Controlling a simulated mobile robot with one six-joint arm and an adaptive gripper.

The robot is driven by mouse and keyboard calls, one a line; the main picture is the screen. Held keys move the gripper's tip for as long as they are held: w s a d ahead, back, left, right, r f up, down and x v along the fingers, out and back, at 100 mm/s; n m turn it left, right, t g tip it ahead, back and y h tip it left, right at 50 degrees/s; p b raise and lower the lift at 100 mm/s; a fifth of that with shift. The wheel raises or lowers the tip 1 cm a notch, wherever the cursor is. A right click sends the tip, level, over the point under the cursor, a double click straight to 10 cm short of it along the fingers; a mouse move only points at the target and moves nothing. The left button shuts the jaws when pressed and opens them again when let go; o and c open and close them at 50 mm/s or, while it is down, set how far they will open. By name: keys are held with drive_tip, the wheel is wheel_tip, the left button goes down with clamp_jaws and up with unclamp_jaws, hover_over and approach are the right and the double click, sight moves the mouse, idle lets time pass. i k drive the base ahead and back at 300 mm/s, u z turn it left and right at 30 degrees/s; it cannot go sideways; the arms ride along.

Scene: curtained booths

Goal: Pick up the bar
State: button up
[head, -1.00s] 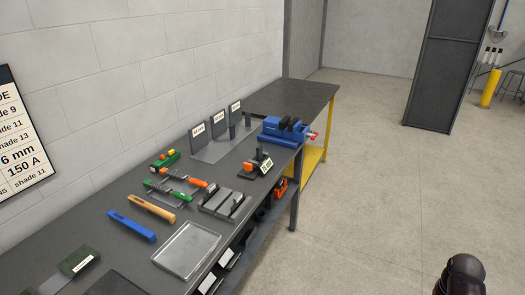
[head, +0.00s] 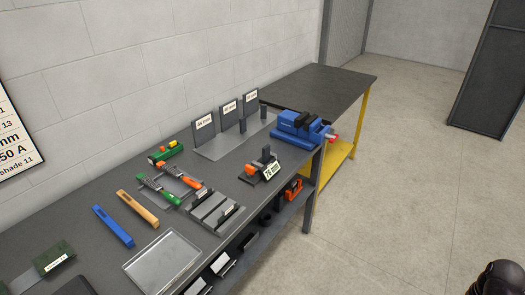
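Several bar-like pieces show in the head view, and I cannot tell which one is the bar. Grey metal bars (head: 211,207) lie side by side in a low rack on the dark workbench (head: 75,215). A dark fixture with an orange part (head: 252,169) carries a "76 mm" tag. My gripper is not in view; only a dark rounded part of my arm shows at the bottom right corner.
A blue vise (head: 300,128) sits at the bench's far right corner. A clear tray (head: 162,262), blue and tan handled tools (head: 137,207) and green-and-orange clamps (head: 170,188) lie nearer. A yellow-legged table (head: 318,88) adjoins behind. Open floor (head: 410,170) lies to the right.

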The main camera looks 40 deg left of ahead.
sight(266, 150)
drive_tip(key=u, duration=0.35)
drive_tip(key=i, duration=0.6)
drive_tip(key=u, duration=0.8)
drive_tip(key=i, duration=0.55)
drive_tip(key=u, duration=0.3)
